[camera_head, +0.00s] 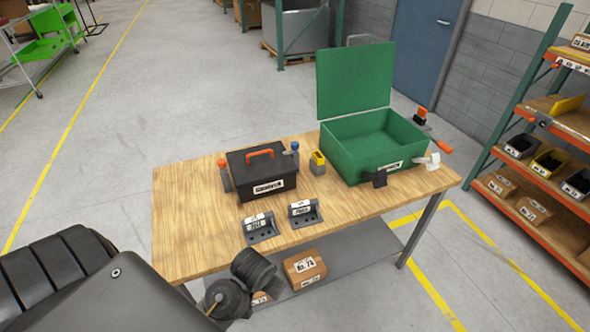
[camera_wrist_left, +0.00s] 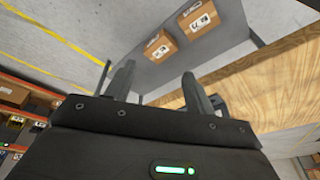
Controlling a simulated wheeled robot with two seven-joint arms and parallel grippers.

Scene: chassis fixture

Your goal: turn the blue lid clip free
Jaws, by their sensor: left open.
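A black box (camera_head: 264,178) with an orange handle stands on the wooden table in the head view. A clip with a blue knob (camera_head: 294,147) is at its right side, standing upright. A clip with a red-orange knob (camera_head: 222,164) is at its left side. My left gripper (camera_wrist_left: 158,75) shows in the left wrist view with its two fingers apart and nothing between them. It is away from the box, by the table's edge and lower shelf. The blue clip is not visible in the wrist view. My right gripper is not in view.
On the table (camera_head: 185,235) are an open green case (camera_head: 350,150), a small yellow-topped block (camera_head: 317,160) and two labelled dark holders (camera_head: 260,228) (camera_head: 304,213). Cardboard boxes (camera_head: 304,268) sit on the lower shelf (camera_head: 350,258). The table's left part is clear.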

